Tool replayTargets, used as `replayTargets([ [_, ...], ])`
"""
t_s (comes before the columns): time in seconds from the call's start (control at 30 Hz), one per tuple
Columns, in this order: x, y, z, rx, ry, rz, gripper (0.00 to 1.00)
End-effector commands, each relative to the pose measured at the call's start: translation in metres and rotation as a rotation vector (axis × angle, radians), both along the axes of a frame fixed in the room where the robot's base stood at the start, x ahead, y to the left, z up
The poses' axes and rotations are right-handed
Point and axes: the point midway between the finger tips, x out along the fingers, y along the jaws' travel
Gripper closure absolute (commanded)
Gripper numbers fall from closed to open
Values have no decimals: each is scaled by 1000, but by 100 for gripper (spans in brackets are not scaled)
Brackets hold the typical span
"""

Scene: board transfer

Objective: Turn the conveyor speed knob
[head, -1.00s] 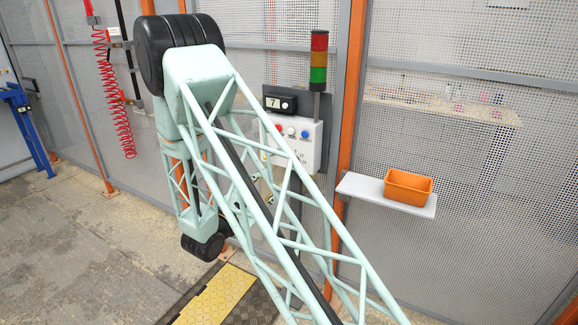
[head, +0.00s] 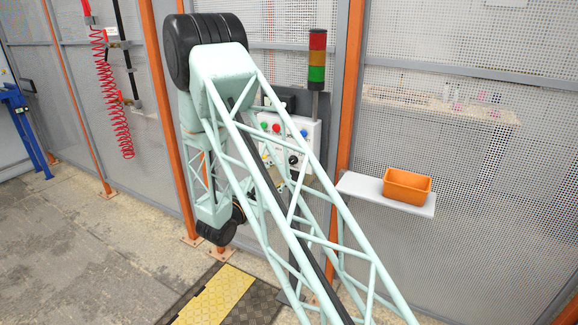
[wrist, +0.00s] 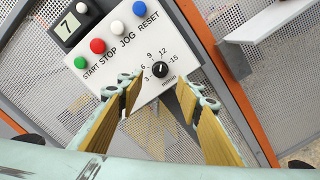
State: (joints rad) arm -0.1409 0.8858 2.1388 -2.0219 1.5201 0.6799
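The conveyor speed knob (wrist: 159,69) is a black dial on a white control panel (wrist: 150,92), with a scale of 3 to 15 m/min around it. The fingers look apart from the knob; the exact distance is hard to tell.
A signal tower (head: 317,60) stands above the panel. A shelf (head: 360,190) with an orange bin (head: 407,186) is to the right.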

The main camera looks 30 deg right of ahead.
Motion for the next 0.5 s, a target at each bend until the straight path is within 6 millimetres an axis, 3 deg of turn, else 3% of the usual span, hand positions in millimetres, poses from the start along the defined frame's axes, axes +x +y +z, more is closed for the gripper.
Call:
replayTargets([
  [0.5, 33, -50, -1, 1, -2, -1, 67],
])
